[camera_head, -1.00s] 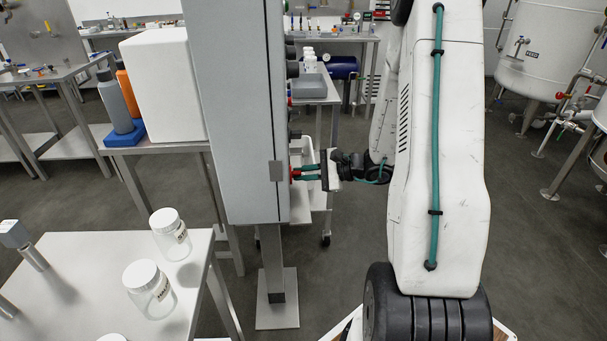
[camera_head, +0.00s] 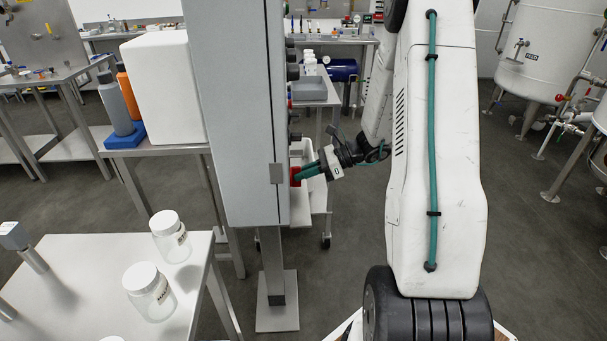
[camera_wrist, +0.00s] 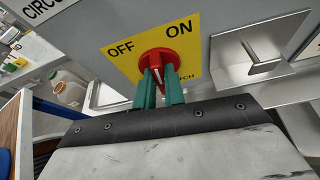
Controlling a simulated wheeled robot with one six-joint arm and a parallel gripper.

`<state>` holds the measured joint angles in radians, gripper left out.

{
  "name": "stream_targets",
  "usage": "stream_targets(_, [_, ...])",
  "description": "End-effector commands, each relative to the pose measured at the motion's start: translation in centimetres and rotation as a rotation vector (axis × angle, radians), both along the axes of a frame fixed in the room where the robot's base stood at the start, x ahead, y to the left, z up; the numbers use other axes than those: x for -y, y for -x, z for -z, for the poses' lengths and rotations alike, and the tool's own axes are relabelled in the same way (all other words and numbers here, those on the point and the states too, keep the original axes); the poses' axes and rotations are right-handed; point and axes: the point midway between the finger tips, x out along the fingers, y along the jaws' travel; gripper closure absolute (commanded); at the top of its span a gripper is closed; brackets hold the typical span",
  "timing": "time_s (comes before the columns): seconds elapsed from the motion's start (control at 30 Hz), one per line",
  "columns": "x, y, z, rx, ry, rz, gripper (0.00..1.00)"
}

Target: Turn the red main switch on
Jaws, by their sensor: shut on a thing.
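The red main switch (camera_wrist: 158,62) is a round knob with a raised grip bar on a yellow plate (camera_wrist: 120,58), with OFF at upper left and ON at upper right. A white mark shows on the grip bar between the fingers. I cannot tell for sure which word it indicates. My gripper (camera_wrist: 160,80) is shut on the knob's bar with its two green fingers. In the head view, my gripper (camera_head: 299,175) reaches the right-hand face of the grey cabinet (camera_head: 240,110), sloping down to the left. The knob (camera_head: 294,177) is only a red patch there.
A metal latch (camera_wrist: 262,55) sits right of the plate in the wrist view. A steel table with white-lidded jars (camera_head: 150,290) stands front left. A trolley (camera_head: 318,195) is behind my gripper. Steel tanks (camera_head: 545,50) stand at right. The floor between is open.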

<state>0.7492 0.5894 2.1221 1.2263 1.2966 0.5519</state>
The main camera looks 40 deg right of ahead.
Motion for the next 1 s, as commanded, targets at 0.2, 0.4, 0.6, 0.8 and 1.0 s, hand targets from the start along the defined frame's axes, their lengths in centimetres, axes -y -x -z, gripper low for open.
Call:
stream_targets(0.2, [0.23, -0.3, 0.07, -0.169, -0.114, 0.001, 1.0])
stream_targets(0.4, [0.33, -0.45, 0.16, -0.317, -0.215, 0.0, 1.0])
stream_targets(0.6, [0.41, -0.58, 0.23, -0.438, -0.297, 0.001, 1.0])
stream_targets(0.8, [0.47, -0.66, 0.29, -0.52, -0.353, 0.003, 1.0])
stream_targets(1.0, [0.51, -0.72, 0.31, -0.561, -0.381, 0.002, 1.0])
